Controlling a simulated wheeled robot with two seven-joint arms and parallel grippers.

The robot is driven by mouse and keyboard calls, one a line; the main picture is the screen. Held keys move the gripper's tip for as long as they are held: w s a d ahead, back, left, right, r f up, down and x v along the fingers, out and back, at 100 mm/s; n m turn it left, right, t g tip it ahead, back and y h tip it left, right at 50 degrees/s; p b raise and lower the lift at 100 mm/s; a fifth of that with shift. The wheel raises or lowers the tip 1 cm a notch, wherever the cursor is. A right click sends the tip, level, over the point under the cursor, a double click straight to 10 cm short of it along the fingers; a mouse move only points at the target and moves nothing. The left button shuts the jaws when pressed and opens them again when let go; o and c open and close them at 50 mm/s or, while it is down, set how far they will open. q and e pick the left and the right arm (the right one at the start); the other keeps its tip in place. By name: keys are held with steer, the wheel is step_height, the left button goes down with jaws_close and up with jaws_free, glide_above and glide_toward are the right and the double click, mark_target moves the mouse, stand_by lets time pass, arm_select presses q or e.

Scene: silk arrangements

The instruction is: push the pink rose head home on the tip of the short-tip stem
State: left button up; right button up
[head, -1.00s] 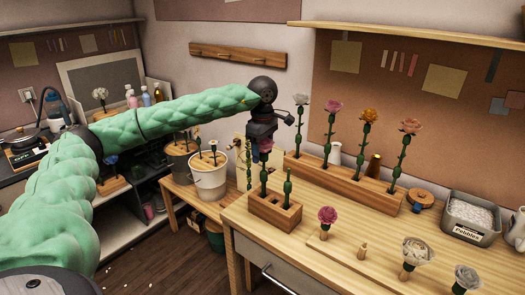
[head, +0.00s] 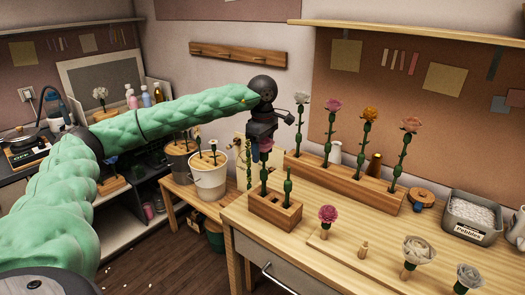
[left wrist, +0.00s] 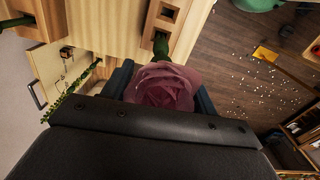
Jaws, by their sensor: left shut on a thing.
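My left gripper (head: 263,156) is shut on a pink rose head (head: 266,145), seen large between the blue fingers in the left wrist view (left wrist: 163,88). It is directly over a green stem (head: 264,177) standing upright in a small wooden block (head: 270,212). In the left wrist view this stem (left wrist: 161,46) runs from a block hole to the rose head's edge. The stem's tip is hidden, so I cannot tell how far the head sits on it. Two other green stems (head: 288,187) (head: 249,165) stand beside it. My right gripper is not in view.
A long wooden rack (head: 345,183) with several flowers stands behind the block. A white bucket (head: 208,180) stands left of the table.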

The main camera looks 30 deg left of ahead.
mark_target(263, 170)
arm_select(q)
steer(key=shift+b, duration=0.3)
stand_by(0.7)
steer(key=shift+f+b, duration=1.4)
steer(key=shift+f, duration=0.45)
stand_by(1.0)
stand_by(0.4)
steer(key=o, duration=1.4)
steer(key=shift+o, duration=0.7)
steer(key=shift+o, duration=1.4)
